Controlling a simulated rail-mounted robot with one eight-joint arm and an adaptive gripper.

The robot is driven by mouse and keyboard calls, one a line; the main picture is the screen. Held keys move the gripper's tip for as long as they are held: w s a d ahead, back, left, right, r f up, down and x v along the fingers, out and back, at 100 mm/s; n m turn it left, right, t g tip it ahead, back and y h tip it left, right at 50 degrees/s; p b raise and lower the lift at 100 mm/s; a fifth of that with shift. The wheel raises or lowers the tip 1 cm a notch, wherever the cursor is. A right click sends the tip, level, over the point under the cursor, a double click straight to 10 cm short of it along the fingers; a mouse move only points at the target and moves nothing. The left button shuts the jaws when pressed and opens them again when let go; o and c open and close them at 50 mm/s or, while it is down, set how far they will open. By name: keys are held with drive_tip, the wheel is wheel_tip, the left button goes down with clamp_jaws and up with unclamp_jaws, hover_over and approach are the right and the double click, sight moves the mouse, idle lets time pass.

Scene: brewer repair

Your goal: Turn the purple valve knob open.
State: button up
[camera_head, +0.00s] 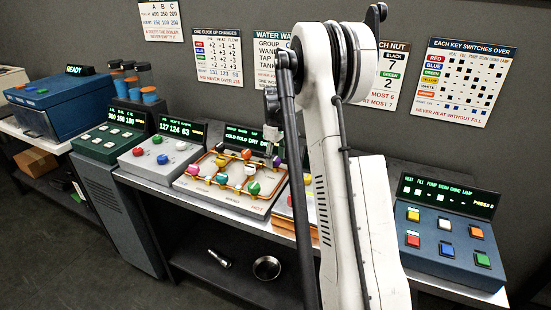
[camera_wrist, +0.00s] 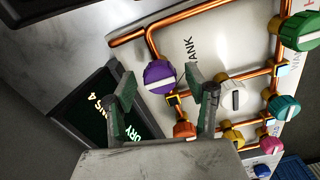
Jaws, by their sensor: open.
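The purple valve knob (camera_wrist: 159,76) is round with a pale stripe. In the wrist view it sits on a copper pipe (camera_wrist: 150,42), and its stripe lies roughly across the pipe. My gripper (camera_wrist: 172,84) is open, its two dark green-tipped fingers spread apart. In the picture the knob lies between the fingertips, nearer the left one; I cannot tell whether they touch it.
Close by in the wrist view are a white knob (camera_wrist: 232,97), an orange-red knob (camera_wrist: 184,130) and a yellow knob (camera_wrist: 233,137). A dark display (camera_wrist: 98,110) stands left of the fingers. In the head view, other control boxes flank the panel, with a wall behind.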

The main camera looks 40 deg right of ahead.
drive_tip(key=c, duration=1.1)
drive_tip(key=shift+c, duration=0.2)
drive_tip(key=m+b, duration=0.3)
drive_tip(key=m, duration=0.1)
drive_tip(key=shift+f, duration=0.1)
drive_tip(key=m+b, duration=0.1)
drive_tip(key=m, duration=0.3)
drive_tip(key=shift+m+b, duration=0.3)
drive_tip(key=shift+b, duration=0.1)
drive_tip(key=m+b, duration=0.1)
drive_tip(key=m, duration=0.3)
drive_tip(key=shift+m, duration=0.3)
drive_tip(key=m+b, duration=0.1)
drive_tip(key=m, duration=0.3)
drive_tip(key=shift+m, duration=0.3)
